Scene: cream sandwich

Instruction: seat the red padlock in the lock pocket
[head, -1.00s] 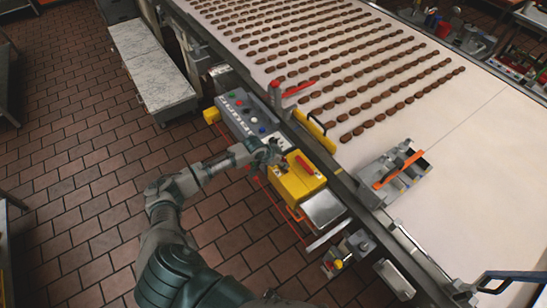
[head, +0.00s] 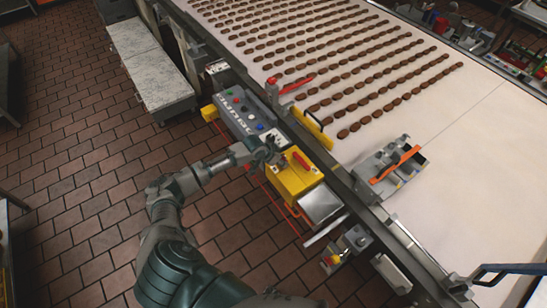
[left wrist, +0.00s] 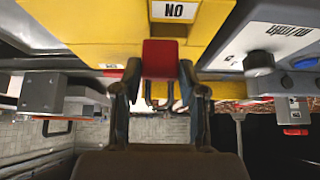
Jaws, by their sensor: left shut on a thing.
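The red padlock (left wrist: 160,58) is between the fingertips of my left gripper (left wrist: 160,88) in the left wrist view, with dark shackle bars showing below its red body. The gripper is shut on it. The padlock is right at the yellow box (left wrist: 90,20), overlapping its edge below the "ON" label; whether it touches or sits in a pocket cannot be told. In the head view, my left gripper (head: 268,153) is at the upper left side of the yellow box (head: 292,182) and hides the padlock. No lock pocket can be made out. My right gripper is not in view.
A red handle (head: 302,161) lies on top of the yellow box. A grey control panel (head: 240,112) with buttons stands close to the gripper. A conveyor belt (head: 470,130) with rows of brown pieces runs behind. The brick floor (head: 90,190) to the left is open.

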